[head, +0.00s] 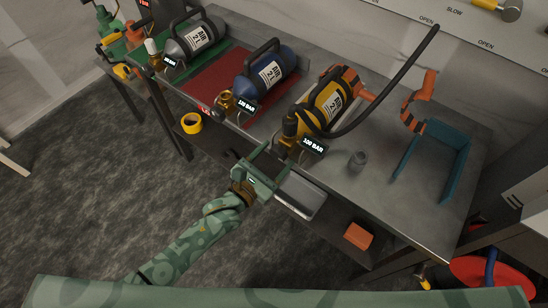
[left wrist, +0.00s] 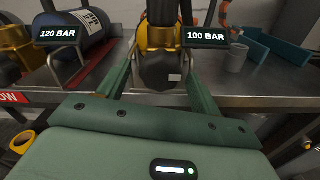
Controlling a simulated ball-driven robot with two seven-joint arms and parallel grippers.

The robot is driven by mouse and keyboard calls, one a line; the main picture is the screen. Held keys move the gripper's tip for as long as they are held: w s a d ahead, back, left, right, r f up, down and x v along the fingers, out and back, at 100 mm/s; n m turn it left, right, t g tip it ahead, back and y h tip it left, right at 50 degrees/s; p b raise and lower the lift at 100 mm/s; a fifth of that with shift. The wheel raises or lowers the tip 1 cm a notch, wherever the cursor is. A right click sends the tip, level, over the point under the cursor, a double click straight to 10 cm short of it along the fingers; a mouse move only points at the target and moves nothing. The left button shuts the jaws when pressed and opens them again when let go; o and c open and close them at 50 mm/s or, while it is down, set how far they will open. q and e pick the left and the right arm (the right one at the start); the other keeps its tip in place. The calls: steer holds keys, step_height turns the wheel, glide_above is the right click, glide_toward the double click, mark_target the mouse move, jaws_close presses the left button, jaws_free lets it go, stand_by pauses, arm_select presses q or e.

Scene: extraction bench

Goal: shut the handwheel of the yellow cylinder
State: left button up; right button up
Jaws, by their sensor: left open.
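The yellow cylinder (head: 332,98) with black bands lies on the metal bench, its valve end toward the front edge. A hose runs from its valve up to the right. A "100 BAR" display (head: 313,146) sits at that end. Contact cannot be told. My right gripper is not in view.
A blue cylinder (head: 265,74) with a "120 BAR" display and a grey cylinder (head: 195,40) lie to the left. A metal tray (head: 300,195) and yellow tape (head: 191,123) are below the bench top.

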arm_select(q)
steer(key=c, duration=1)
